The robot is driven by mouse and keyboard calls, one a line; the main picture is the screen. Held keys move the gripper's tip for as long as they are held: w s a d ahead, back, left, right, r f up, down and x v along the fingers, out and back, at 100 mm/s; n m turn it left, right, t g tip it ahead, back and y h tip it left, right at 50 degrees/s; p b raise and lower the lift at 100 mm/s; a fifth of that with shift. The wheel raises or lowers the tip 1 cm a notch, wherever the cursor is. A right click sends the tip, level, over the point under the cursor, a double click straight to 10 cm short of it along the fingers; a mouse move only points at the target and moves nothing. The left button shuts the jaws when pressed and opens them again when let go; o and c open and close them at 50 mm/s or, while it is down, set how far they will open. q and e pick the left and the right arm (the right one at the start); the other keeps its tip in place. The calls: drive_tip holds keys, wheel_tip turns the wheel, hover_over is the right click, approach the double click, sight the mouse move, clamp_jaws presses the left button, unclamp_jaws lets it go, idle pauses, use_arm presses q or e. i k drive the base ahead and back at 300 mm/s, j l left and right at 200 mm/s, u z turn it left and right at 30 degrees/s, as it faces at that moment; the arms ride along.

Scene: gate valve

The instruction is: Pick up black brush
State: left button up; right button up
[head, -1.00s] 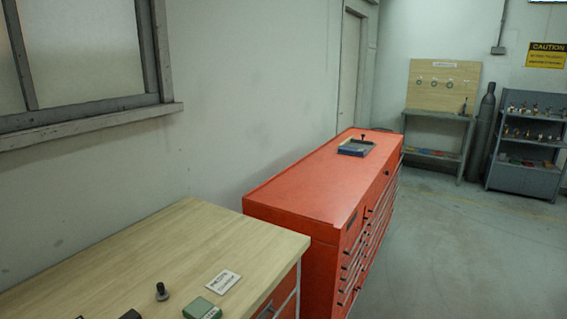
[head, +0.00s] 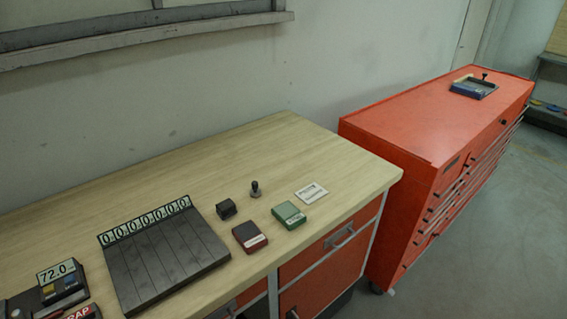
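I cannot make out a clear black brush. A small dark upright piece with a knob top (head: 255,190) stands on the wooden workbench (head: 290,140). Another small dark upright piece (head: 484,76) shows at the blue-grey tray (head: 473,88) on top of the red tool cabinet (head: 400,120). Both are too small to identify for certain. Neither of my grippers is in view.
The bench also holds a dark block (head: 226,208), a red box (head: 250,237), a green box (head: 289,215), a white card (head: 311,194), a dark slatted panel with digit displays (head: 165,260) and a device reading 72.0 (head: 55,285). Open floor (head: 500,220) lies right.

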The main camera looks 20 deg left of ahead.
sight(255, 193)
drive_tip(key=u, duration=1.1)
